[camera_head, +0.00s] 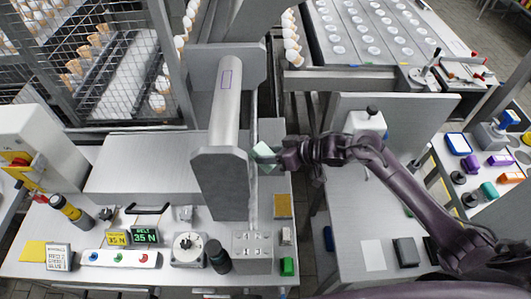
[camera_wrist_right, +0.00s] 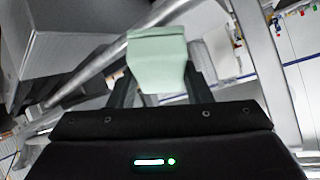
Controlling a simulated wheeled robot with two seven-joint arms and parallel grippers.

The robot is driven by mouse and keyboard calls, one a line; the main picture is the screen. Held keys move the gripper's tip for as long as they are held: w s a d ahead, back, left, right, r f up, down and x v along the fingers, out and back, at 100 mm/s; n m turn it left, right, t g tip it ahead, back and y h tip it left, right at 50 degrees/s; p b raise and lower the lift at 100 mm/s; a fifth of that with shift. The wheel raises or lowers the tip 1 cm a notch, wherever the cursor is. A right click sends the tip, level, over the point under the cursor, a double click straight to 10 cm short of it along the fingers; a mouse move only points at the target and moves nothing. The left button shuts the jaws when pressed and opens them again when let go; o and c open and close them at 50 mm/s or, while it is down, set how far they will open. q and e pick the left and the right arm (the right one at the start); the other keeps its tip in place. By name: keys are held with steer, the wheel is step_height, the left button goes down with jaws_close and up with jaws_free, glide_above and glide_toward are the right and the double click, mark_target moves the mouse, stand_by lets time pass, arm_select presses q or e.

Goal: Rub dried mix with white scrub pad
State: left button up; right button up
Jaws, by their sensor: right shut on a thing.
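My right gripper (camera_head: 279,156) is shut on a pale green-white pad (camera_head: 264,153). In the right wrist view the pad (camera_wrist_right: 157,62) stands out between the fingers as a pale mint block. The gripper is just right of the grey end plate (camera_head: 220,180) of a metal roller (camera_head: 225,90). I cannot tell whether the pad touches the plate or the rail beside it. I cannot make out dried mix for certain. My left gripper is not in view.
The front bench holds a control box (camera_head: 253,252), a black-topped cylinder (camera_head: 218,257), green-lit displays (camera_head: 145,235) and a button panel (camera_head: 118,258).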

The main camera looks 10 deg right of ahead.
steer(key=shift+s+d+r+p, duration=0.1)
steer(key=shift+d+r+p, duration=0.25)
steer(key=shift+r, duration=0.2)
steer(key=shift+d+r+p, duration=0.2)
steer(key=shift+r+p, duration=0.2)
steer(key=shift+r, duration=0.1)
steer(key=shift+f, duration=0.1)
steer(key=shift+d+r+p, duration=0.3)
steer(key=shift+r+p, duration=0.45)
steer(key=shift+p, duration=0.05)
steer(key=shift+s+d+r, duration=0.2)
steer(key=shift+d+r, duration=0.25)
steer(key=shift+r, duration=0.1)
steer(key=shift+w+a+f+b, duration=0.15)
steer(key=shift+a+f+b, duration=0.5)
steer(key=shift+f, duration=0.35)
steer(key=shift+w+a+f+b, duration=0.15)
steer(key=shift+a+f+b, duration=0.45)
steer(key=shift+f, duration=0.45)
steer(key=shift+w+a+f+b, duration=0.15)
steer(key=shift+a+f+b, duration=0.35)
steer(key=shift+f+b, duration=0.4)
steer(key=shift+a+f+b, duration=0.2)
steer(key=shift+a+f, duration=0.05)
steer(key=shift+f, duration=0.25)
steer(key=shift+a+f+b, duration=0.2)
steer(key=shift+a+f, duration=0.05)
steer(key=shift+f, duration=0.2)
